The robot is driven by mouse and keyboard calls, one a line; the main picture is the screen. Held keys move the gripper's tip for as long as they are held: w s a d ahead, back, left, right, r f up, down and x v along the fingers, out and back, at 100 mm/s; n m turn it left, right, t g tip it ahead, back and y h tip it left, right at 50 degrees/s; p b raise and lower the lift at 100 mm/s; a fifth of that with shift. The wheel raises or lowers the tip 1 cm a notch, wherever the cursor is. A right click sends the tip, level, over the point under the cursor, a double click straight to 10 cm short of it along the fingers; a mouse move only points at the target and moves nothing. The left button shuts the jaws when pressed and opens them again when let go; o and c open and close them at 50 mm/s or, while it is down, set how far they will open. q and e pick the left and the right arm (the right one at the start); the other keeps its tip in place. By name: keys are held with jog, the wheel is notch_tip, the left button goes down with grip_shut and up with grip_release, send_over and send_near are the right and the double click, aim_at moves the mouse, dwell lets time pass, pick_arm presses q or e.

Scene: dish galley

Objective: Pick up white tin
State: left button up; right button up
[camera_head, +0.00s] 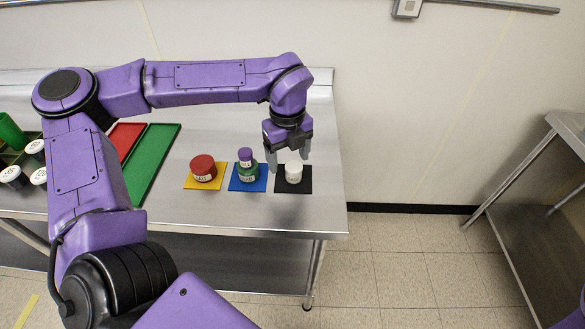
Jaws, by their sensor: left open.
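The white tin (293,173) stands upright on a black mat (307,187) near the right end of the steel table. My left gripper (288,166) is open above the black mat, with its fingers pointing down around or just behind the tin. From this view I cannot tell whether the fingers touch it. My right gripper is not in view.
Left of the black mat, a purple tin (245,155) sits on a green tin (248,173) on a blue mat (236,185). Another steel table (545,220) is at right.

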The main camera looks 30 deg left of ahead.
aim_at(294, 167)
pick_arm(q)
jog(key=f, duration=0.1)
jog(key=w+f+p, duration=0.1)
jog(key=f, duration=0.1)
jog(key=w+f, duration=0.1)
jog(key=f, duration=0.1)
jog(key=shift+w+d+f, duration=0.1)
jog(key=shift+w+d, duration=0.05)
jog(key=shift+d, duration=0.05)
jog(key=shift+f, duration=0.3)
jog(key=shift+s+r, duration=0.1)
jog(key=shift+s, duration=0.25)
jog(key=shift+w, duration=0.1)
jog(key=c, duration=1.2)
